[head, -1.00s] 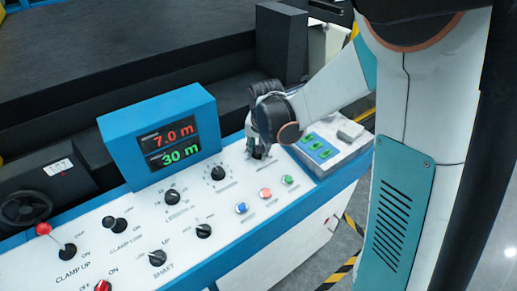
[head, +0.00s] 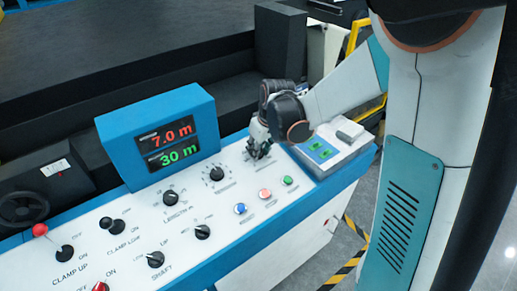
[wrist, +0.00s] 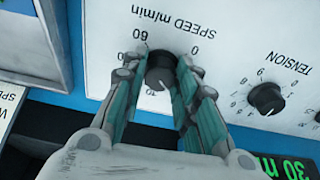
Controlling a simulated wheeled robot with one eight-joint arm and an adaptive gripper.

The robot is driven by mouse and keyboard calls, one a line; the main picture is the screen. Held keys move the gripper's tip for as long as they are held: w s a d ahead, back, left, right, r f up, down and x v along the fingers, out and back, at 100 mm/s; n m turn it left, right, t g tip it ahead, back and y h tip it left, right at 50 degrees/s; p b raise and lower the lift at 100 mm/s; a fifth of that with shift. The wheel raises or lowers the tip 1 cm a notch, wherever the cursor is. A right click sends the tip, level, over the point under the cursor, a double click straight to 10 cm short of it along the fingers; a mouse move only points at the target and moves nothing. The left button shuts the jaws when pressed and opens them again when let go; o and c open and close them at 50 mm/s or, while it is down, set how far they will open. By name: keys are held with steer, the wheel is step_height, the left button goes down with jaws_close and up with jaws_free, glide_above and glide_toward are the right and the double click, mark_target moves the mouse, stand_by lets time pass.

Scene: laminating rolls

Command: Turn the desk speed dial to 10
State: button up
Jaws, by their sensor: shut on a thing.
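The speed dial (wrist: 161,68) is a round black knob on the white panel, under the upside-down print "SPEED m/min" in the wrist view. My gripper (wrist: 158,80) is shut on the dial, one teal-padded finger on each side. In the head view my gripper (head: 259,152) reaches down onto the desk's far right part and hides the dial.
The tension dial (wrist: 267,98) is close by; it also shows in the head view (head: 217,174). A blue-framed display (head: 160,138) reads 7.0 m and 30 m. Blue, red and green buttons (head: 264,194) lie in front.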

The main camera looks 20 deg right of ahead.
steer(key=n, duration=0.4)
steer(key=shift+d, duration=0.1)
steer(key=shift+w+n+g+y, duration=0.1)
steer(key=shift+n+g+y, duration=0.2)
steer(key=shift+n, duration=1.8)
steer(key=o, duration=1.1)
steer(key=shift+c, duration=0.2)
steer(key=shift+r, duration=0.1)
steer(key=v, duration=1.2)
